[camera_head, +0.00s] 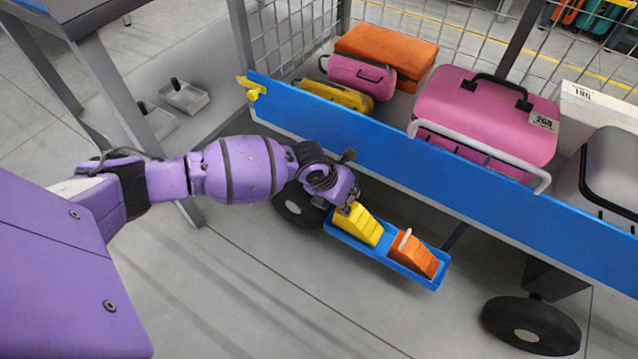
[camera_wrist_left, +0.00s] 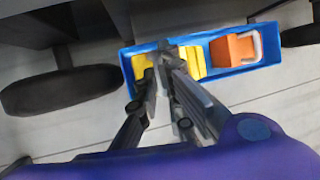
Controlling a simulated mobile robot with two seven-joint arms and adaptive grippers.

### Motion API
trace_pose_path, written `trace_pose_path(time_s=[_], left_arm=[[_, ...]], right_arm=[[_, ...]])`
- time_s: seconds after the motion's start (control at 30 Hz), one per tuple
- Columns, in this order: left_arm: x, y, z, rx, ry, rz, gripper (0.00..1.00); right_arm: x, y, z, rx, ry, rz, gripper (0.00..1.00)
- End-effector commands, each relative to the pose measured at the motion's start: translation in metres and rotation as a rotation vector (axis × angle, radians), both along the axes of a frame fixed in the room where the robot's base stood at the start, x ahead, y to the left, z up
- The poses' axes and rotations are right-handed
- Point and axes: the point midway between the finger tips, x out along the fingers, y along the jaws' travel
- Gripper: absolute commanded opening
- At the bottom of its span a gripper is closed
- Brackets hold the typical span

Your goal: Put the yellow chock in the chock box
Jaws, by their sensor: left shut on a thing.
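The yellow chock (camera_head: 357,226) is a ribbed wedge at the left end of the blue chock box (camera_head: 343,239), which is mounted low on the side of the cart. My left gripper (camera_head: 348,205) is shut on the chock's upper end. In the left wrist view the gripper (camera_wrist_left: 160,62) covers the middle of the yellow chock (camera_wrist_left: 196,62), which lies within the outline of the blue box (camera_wrist_left: 262,64). I cannot tell whether the chock touches the box floor. My right gripper is not in view.
An orange chock (camera_head: 414,256) with a pale handle sits in the right part of the box. The cart's blue side panel (camera_head: 400,157) is above, with wheels (camera_head: 530,325) below. A pink suitcase (camera_head: 487,117) and other bags lie on the cart. Floor in front is clear.

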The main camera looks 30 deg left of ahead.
Motion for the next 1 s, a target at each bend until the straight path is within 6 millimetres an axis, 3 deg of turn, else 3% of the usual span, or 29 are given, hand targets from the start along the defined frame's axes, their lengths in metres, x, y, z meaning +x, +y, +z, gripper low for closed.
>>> trace_pose_path(time_s=[0.1,0.3,0.53,0.6,0.7,1.0], left_arm=[[0.010,0.002,-0.007,-0.003,-0.007,0.000,0.00],[0.009,0.002,-0.034,-0.003,-0.005,-0.001,0.00],[0.008,0.001,-0.036,-0.003,-0.005,-0.002,0.00],[0.007,0.002,-0.037,-0.002,-0.001,-0.001,0.16],[0.007,0.002,-0.037,-0.002,-0.002,-0.001,0.26],[0.007,0.003,-0.035,0.000,-0.004,-0.001,0.26]], right_arm=[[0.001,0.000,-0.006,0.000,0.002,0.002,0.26],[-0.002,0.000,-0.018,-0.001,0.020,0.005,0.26],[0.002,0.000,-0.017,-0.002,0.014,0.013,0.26],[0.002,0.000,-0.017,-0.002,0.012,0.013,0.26],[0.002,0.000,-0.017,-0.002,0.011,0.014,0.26],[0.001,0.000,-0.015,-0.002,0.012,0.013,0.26]])
